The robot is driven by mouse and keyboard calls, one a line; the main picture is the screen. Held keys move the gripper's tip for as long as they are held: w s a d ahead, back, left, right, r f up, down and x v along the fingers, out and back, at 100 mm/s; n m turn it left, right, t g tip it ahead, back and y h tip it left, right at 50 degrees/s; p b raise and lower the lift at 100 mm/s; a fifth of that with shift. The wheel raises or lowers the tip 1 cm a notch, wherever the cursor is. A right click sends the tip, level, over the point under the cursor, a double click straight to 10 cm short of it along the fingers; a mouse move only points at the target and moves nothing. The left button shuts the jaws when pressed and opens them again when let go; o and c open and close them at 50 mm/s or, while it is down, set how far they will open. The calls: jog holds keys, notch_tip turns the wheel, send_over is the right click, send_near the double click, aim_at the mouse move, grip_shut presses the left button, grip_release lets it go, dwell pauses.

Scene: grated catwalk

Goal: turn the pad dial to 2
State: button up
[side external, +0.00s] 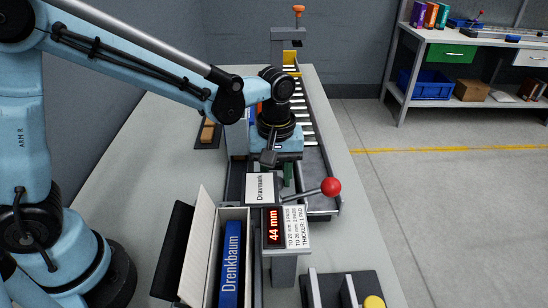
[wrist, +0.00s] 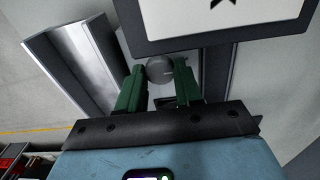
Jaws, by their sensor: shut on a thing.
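In the wrist view a round dark grey knob (wrist: 160,66), which I take to be the pad dial, sits between the green fingers of my gripper (wrist: 158,82). The fingers are shut on it, one on each side. I see no numbers or pointer, so its setting cannot be read. In the side view my gripper (side external: 288,176) reaches down behind the white "Dravmark" plate (side external: 260,189), and the knob is hidden there. A red "44 mm" display (side external: 274,228) stands nearer the camera, with a printed pad list (side external: 297,228) beside it giving pad numbers by thickness.
A red-ball lever (side external: 330,187) sticks out right of the plate. A blue "Drenkbaum" book (side external: 231,265) stands in an open box at the front. A yellow knob (side external: 374,302) is at front right. A roller track (side external: 300,105) runs behind my wrist. The bench's left side is mostly clear.

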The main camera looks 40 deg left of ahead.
jog(key=m, duration=0.4)
jog(key=shift+m, duration=2.3)
jog(key=o, duration=1)
jog(key=shift+o, duration=0.2)
jog(key=shift+r, duration=0.1)
notch_tip(320, 180, up, 12)
